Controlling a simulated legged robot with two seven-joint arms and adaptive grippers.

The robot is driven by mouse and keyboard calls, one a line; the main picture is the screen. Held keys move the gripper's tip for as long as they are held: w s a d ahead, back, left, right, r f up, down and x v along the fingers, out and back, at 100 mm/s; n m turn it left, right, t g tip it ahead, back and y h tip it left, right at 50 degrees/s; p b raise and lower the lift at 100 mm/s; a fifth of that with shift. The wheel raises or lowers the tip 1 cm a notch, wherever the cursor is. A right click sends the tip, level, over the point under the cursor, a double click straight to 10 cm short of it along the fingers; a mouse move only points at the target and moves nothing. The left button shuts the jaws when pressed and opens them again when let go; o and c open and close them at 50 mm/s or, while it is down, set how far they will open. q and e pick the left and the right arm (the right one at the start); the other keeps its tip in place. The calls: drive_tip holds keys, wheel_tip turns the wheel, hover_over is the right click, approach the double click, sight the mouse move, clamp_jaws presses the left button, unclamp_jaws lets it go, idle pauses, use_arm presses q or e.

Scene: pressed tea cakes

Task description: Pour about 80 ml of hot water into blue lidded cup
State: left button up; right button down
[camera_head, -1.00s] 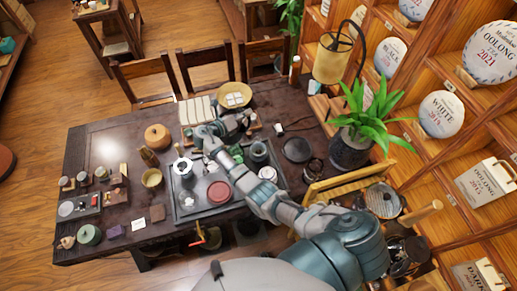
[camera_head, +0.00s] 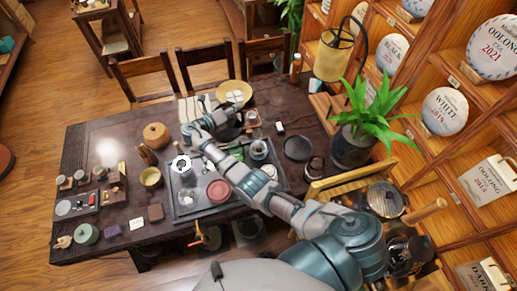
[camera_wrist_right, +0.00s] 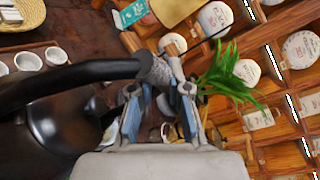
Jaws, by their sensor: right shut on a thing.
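My right gripper (camera_head: 197,131) is over the far part of the tea table, behind the tea tray (camera_head: 181,217). The kettle body fills the left of that view. In the head view the kettle (camera_head: 230,130) shows as a dark shape partly behind my arm. My left gripper is not in view.
A white ring-topped vessel (camera_head: 181,164) and a red round pot (camera_head: 218,190) stand on the tray. A yellow bowl (camera_head: 150,177) is left of it. A plant (camera_head: 365,118) and lamp (camera_head: 334,55) stand at right. White cups (camera_wrist_right: 28,61) lie near the kettle.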

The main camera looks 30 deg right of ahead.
sight(220, 106)
use_arm(q)
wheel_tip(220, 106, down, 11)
drive_tip(key=b, duration=1)
use_arm(e)
drive_tip(key=w+a+n, duration=0.1)
drive_tip(key=a, duration=0.1)
drive_tip(key=w+a+f+n+h, duration=0.1)
drive_tip(key=w+a, duration=0.1)
drive_tip(key=shift+w+h, duration=0.3)
drive_tip(key=w+a+n+b, duration=0.1)
drive_tip(key=b, duration=0.2)
drive_tip(key=shift+r, duration=0.15)
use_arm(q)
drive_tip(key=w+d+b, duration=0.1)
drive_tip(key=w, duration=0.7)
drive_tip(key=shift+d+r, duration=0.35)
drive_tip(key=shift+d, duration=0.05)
use_arm(e)
drive_tip(key=shift+w+a+r+h, duration=0.1)
drive_tip(key=shift+w+a+h, duration=0.05)
drive_tip(key=shift+h, duration=0.15)
